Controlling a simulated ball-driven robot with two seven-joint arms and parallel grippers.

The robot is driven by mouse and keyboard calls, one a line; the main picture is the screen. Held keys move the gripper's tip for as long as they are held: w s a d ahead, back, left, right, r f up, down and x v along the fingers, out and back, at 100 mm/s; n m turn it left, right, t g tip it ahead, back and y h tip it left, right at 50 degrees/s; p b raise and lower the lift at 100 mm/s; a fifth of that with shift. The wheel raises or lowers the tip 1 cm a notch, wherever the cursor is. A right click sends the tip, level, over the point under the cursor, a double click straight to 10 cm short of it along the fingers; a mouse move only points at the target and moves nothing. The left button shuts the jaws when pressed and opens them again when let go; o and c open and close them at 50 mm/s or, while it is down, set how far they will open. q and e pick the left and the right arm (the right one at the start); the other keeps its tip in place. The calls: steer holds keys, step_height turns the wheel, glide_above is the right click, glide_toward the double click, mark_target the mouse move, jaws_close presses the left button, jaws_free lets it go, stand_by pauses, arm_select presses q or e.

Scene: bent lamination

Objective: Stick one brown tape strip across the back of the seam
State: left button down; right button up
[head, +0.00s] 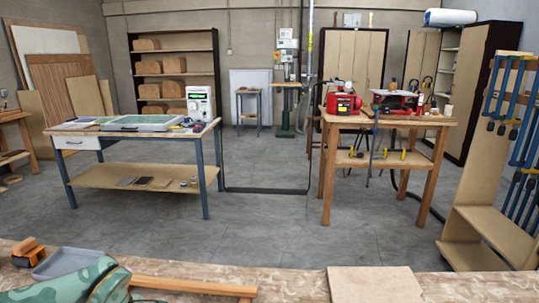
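A light wooden panel (375,286) lies flat at the near edge of the bench in the head view. Its lower part is cut off by the frame, and I cannot make out a seam on it. A small orange-brown and black object (28,251) sits at the bench's far left; I cannot tell whether it holds the tape. No separate brown tape strip can be made out. Neither of my grippers is in view.
The bench (300,280) has bare room between a wooden strip (195,285) and the panel. A grey tray (66,262) and a green patterned object (65,284) crowd its left. A clamp rack (500,170) stands right; two tables stand beyond.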

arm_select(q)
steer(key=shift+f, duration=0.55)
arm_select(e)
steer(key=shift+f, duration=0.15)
